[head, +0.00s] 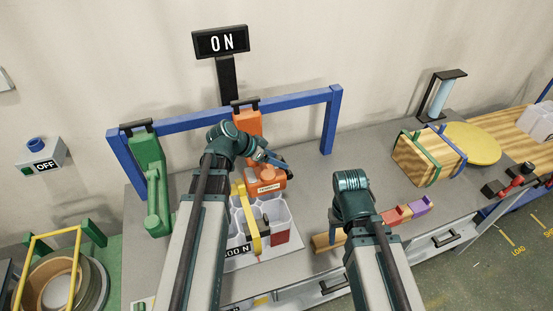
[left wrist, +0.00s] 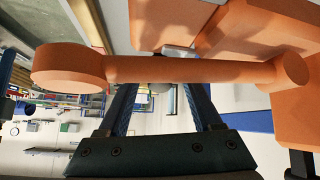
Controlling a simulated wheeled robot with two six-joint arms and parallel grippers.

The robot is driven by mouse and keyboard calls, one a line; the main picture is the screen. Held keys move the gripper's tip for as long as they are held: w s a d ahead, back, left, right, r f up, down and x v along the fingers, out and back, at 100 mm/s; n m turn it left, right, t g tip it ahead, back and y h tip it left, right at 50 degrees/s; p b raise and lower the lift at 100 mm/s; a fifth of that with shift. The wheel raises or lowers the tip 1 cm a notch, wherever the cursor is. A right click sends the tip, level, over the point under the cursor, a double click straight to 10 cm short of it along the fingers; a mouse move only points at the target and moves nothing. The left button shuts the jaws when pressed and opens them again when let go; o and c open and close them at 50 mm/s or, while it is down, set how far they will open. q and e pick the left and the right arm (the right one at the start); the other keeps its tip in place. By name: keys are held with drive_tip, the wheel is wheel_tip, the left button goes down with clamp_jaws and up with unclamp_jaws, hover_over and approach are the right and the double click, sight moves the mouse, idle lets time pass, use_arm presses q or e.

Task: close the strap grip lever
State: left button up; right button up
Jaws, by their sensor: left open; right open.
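The orange strap tool (head: 268,182) stands at the top of the yellow strap (head: 252,215), which runs over a white cellular block. Its orange lever (left wrist: 190,70) crosses the left wrist view as a long bar with round ends. My left gripper (head: 274,160) is open beside the orange tool. In the left wrist view its two spread fingers (left wrist: 163,95) reach up to the lever, which hides their tips; I cannot tell whether they touch it. My right gripper (head: 337,226) is near the bench's front, right of the block, with its fingers mostly hidden.
A blue frame (head: 190,121) stands behind, with a green tool (head: 150,165) and an orange upright (head: 247,122). A strapped wooden box (head: 425,158) and yellow disc (head: 470,143) are at right. The bench between frame and box is clear.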

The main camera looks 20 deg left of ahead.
use_arm(q)
drive_tip(key=p+v, duration=0.9)
drive_tip(key=v, duration=0.4)
drive_tip(key=shift+r, duration=0.15)
use_arm(e)
wheel_tip(320, 180, up, 10)
drive_tip(key=shift+f, duration=0.2)
use_arm(q)
drive_tip(key=shift+s, duration=0.1)
